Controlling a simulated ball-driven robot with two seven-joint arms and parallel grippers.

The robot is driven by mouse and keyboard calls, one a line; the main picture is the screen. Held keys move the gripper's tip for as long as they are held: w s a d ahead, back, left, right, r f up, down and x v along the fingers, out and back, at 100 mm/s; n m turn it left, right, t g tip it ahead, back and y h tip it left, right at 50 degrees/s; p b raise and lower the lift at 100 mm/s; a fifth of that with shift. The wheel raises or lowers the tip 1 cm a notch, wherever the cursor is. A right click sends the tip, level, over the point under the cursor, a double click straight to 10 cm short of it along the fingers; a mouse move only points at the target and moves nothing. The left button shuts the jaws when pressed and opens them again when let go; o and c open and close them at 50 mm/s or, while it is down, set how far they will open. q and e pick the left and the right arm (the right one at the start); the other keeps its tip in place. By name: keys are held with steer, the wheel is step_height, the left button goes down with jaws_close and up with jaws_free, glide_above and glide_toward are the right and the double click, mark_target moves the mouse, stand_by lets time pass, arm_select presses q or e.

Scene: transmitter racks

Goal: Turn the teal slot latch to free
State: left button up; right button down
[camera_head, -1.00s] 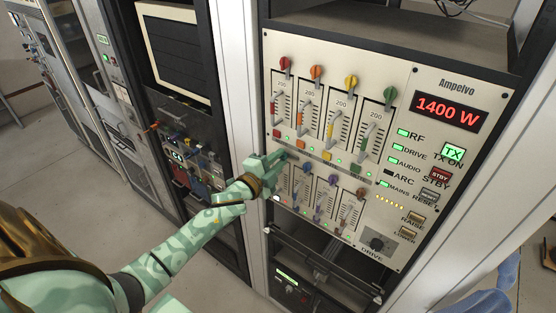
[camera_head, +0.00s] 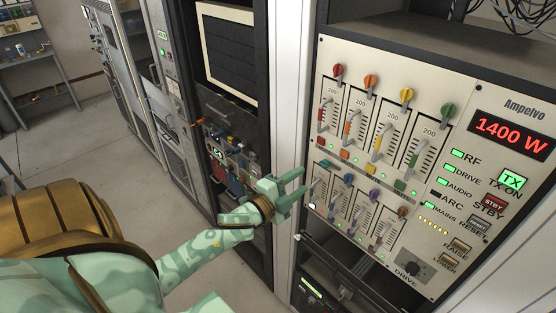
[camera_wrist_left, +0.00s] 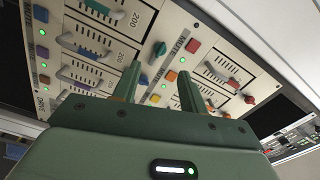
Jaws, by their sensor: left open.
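The teal slot latch (camera_head: 324,163) is the leftmost small knob in the lower row of the transmitter panel. It also shows in the left wrist view (camera_wrist_left: 160,49), just beyond the gap between my fingers. How far it is turned is too small to tell. My left gripper (camera_head: 303,181) is open and empty, just left of the latch and in front of the panel's left edge. In the left wrist view its fingers (camera_wrist_left: 160,70) point at the panel, apart from the latch. My right gripper is not in view.
Blue (camera_head: 348,178), purple (camera_head: 374,193) and brown (camera_head: 403,211) latches follow to the right. Above are red (camera_head: 338,70), orange (camera_head: 370,80), yellow (camera_head: 406,94) and green (camera_head: 447,110) latches. Slot handles stick out between the rows. A red display (camera_head: 510,135) reads 1400 W.

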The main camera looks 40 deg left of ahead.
arm_select(q)
steer(key=s+b, duration=0.1)
steer(key=s, duration=0.6)
steer(key=shift+s+a, duration=0.3)
steer(key=shift+s, duration=0.05)
